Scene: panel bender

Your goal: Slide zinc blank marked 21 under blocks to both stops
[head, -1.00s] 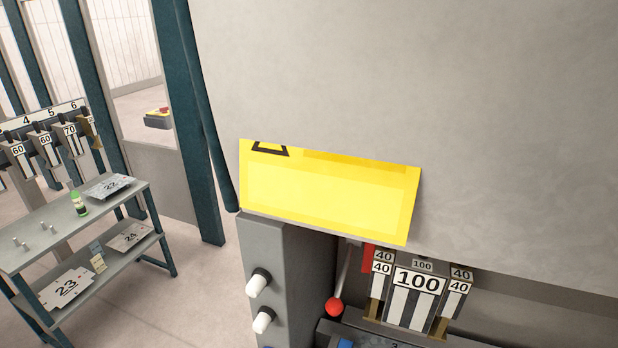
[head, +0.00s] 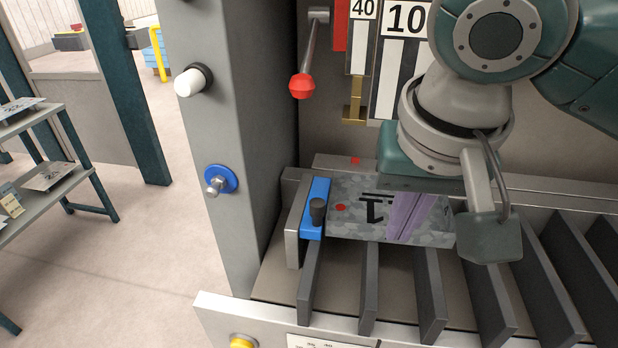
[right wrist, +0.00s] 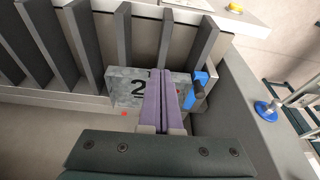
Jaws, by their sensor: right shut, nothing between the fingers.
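The zinc blank (head: 372,222) lies flat across the dark support bars. In the head view a "1" shows beside my fingers; a "2" shows on it in the right wrist view (right wrist: 125,86). Its left end is at the blue side stop (head: 315,208) with a black knob; I cannot tell whether they touch. That stop also shows in the right wrist view (right wrist: 199,88). My right gripper (head: 403,218) is shut and empty, its purple fingers over the blank, apparently touching it. Striped blocks (head: 399,75) hang above and behind. My left gripper is not in view.
A red-knobbed lever (head: 302,86) hangs at the machine's left. The grey post (head: 235,110) stands beside the bed. A ledge with a red dot (head: 330,161) runs behind the blank. Shelves with other plates (head: 50,176) stand far left, with clear floor between.

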